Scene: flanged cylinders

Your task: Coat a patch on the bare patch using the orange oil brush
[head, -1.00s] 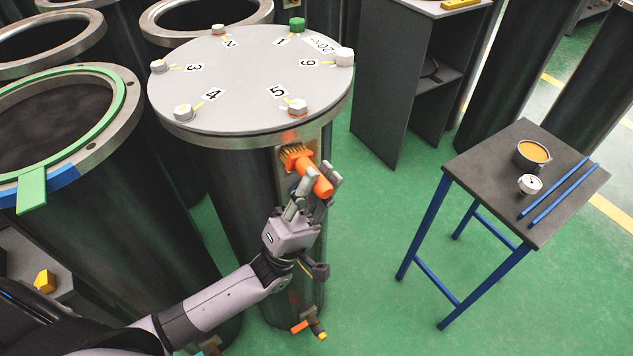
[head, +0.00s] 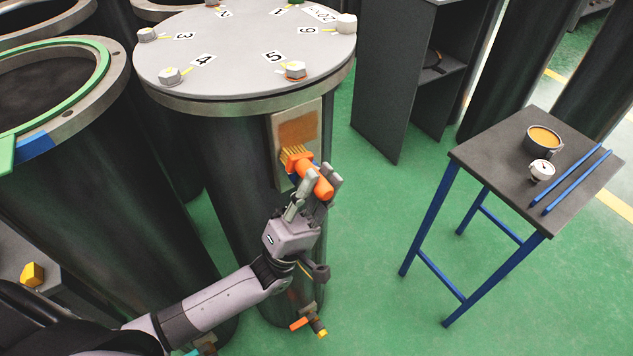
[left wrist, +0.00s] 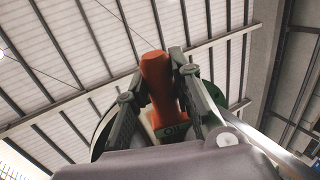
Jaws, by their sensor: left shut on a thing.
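The orange oil brush (head: 317,180) has an orange handle and tan bristles. My left gripper (head: 315,196) is shut on its handle. The bristles overlap the lower part of a pale plate on the side of the lidded dark cylinder; whether they touch it I cannot tell. A brownish-orange rectangle, seemingly the patch (head: 298,129), shows on this plate above the bristles. In the left wrist view, the orange handle (left wrist: 158,82) stands between the fingers, with partly hidden lettering near its base. My right gripper is not in view.
The cylinder's grey lid (head: 245,50) carries numbered labels and bolts. A green-ringed open cylinder (head: 98,95) stands at left. At right, a dark table (head: 490,150) holds a bowl of orange stuff (head: 544,139), a small gauge (head: 541,170) and two blue rods (head: 575,180). Green floor between is clear.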

